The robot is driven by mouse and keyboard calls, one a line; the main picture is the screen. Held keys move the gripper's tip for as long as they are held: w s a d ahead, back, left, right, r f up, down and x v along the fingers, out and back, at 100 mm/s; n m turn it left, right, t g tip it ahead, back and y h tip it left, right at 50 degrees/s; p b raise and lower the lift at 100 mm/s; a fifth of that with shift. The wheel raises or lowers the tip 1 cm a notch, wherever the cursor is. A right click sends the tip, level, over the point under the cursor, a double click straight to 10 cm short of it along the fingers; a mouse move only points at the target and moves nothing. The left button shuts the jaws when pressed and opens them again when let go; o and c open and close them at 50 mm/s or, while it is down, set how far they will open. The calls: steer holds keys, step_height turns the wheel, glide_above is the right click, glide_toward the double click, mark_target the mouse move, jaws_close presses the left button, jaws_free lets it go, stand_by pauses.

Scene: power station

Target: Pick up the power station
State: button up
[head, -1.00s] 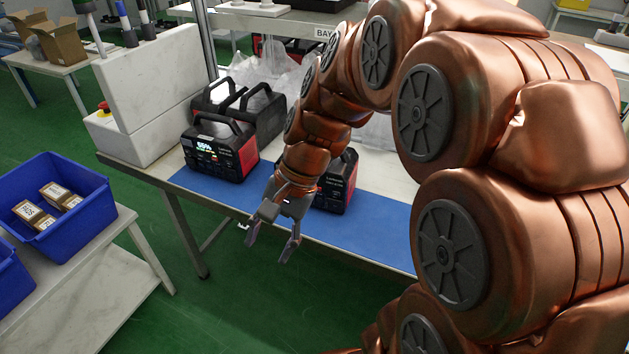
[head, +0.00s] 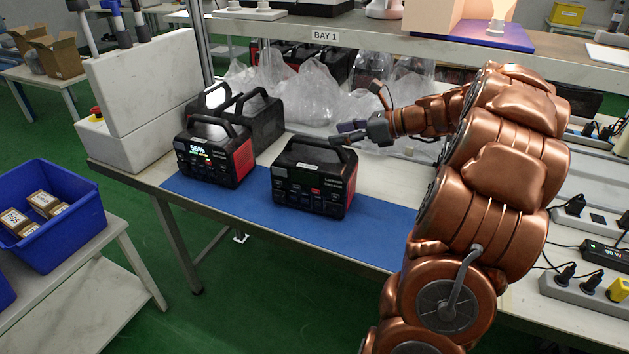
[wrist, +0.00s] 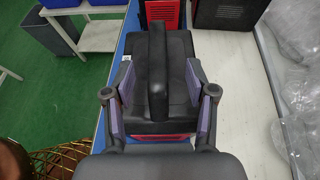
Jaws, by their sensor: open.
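A black and red power station (head: 312,180) with a top handle stands upright on the blue mat (head: 374,228). A second power station (head: 213,152) with a lit display stands to its left on the same mat, and more black units stand behind that one. My gripper (head: 342,134) is at the right end of the nearer unit's handle, pointing left. In the wrist view its two fingers (wrist: 158,86) are apart, one on each side of the black handle (wrist: 157,62). I cannot tell whether either finger touches it.
Clear plastic bags (head: 303,92) lie behind the power stations under the shelf marked BAY 1. A white block-like fixture (head: 142,90) stands at the left end of the table. Power strips (head: 583,300) with plugs are at the right. A blue bin (head: 70,228) is at lower left.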

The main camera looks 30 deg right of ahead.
mark_target(318, 140)
steer(key=shift+x, duration=1.2)
steer(key=x, duration=0.4)
steer(key=shift+s+a+f, duration=0.1)
steer(key=shift+s+f, duration=0.2)
steer(key=shift+w+a+f, duration=0.25)
steer(key=shift+w+a, duration=0.05)
steer(key=shift+w, duration=0.2)
jaws_close()
steer(key=shift+r, duration=0.1)
